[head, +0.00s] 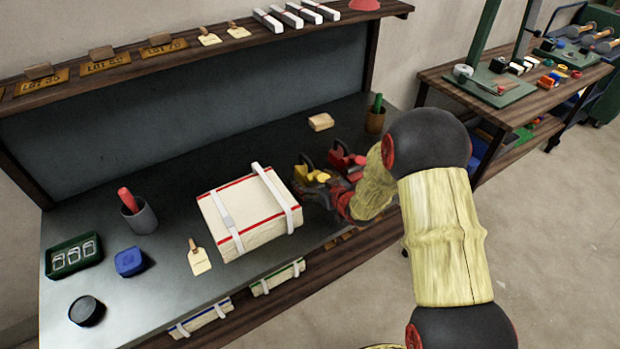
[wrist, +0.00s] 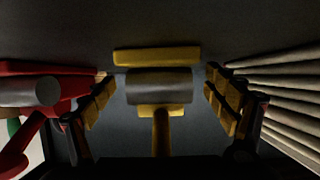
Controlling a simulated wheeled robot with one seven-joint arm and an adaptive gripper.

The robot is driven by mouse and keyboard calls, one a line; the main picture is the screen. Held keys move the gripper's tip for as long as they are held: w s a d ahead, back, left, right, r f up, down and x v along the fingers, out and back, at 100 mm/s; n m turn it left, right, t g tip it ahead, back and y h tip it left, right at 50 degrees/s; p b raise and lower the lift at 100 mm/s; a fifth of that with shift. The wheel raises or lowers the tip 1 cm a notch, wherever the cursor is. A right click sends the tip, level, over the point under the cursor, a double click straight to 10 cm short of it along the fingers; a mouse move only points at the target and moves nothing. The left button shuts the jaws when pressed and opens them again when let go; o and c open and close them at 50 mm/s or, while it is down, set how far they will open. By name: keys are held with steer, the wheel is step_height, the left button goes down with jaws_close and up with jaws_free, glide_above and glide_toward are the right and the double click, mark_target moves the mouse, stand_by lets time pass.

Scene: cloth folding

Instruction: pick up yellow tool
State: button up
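The yellow tool (head: 305,174) lies on the dark bench top just right of the folded cloth stack. In the wrist view the yellow tool (wrist: 157,57) is centred, with a yellow bar, a grey cylinder and a yellow handle toward me. My gripper (wrist: 161,96) is open, with one finger on each side of the tool's handle and a visible gap on both sides. In the head view my gripper (head: 326,187) is partly hidden by the arm and the tools.
A red tool (head: 345,160) lies close on the right; in the wrist view the red tool (wrist: 30,100) is by the left finger. The strapped cloth stack (head: 248,212) is close on the other side. A tan block (head: 320,122) and a brown cup (head: 375,120) stand behind.

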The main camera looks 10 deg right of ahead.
steer(key=c, duration=2.1)
steer(key=shift+w+r, duration=0.1)
steer(key=shift+r, duration=0.05)
steer(key=shift+c, duration=0.2)
